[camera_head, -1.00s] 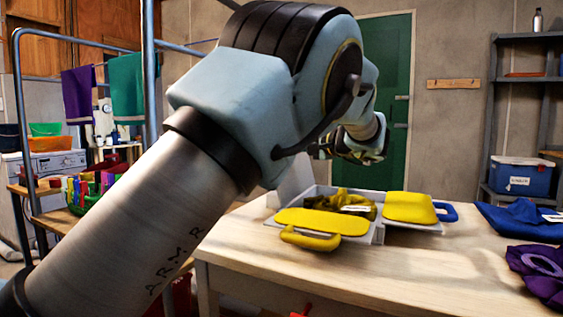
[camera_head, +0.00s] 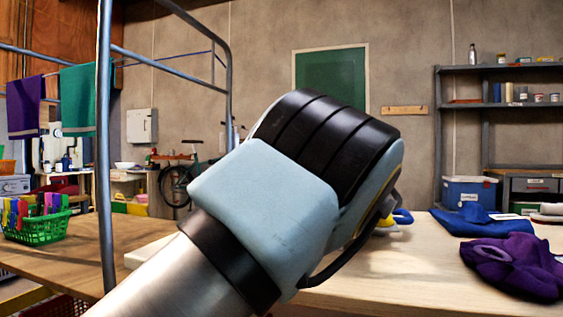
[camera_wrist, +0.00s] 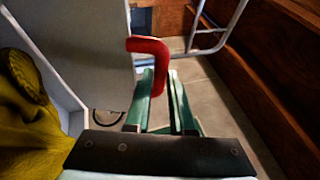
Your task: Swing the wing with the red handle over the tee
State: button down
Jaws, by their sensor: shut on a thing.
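In the wrist view my gripper (camera_wrist: 163,92) has its two green fingers close together on the red handle (camera_wrist: 150,46), which passes down between them. The handle is at the edge of a pale grey wing (camera_wrist: 85,40), which looks raised and tilted up from the board. The dark yellow tee (camera_wrist: 28,115) lies crumpled on the board at the left of that view. In the head view my arm hides the gripper, the tee, the red handle and most of the board; only a blue handle (camera_head: 403,216) and a bit of yellow show past it.
The wooden table (camera_head: 420,265) holds blue cloth (camera_head: 480,222) and purple cloth (camera_head: 512,264) on the right. A metal rack post (camera_head: 105,150) stands left of my arm. A green basket of pegs (camera_head: 38,228) stands at far left. The tabletop's front middle is clear.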

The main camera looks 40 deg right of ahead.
jog(key=shift+f, duration=0.7)
jog(key=c, duration=1)
grip_release()
jog(key=shift+w, duration=0.1)
jog(key=shift+c, duration=0.2)
jog(key=s+d, duration=0.1)
jog(key=s, duration=1.4)
jog(key=shift+d+f, duration=0.15)
jog(key=shift+p, duration=0.35)
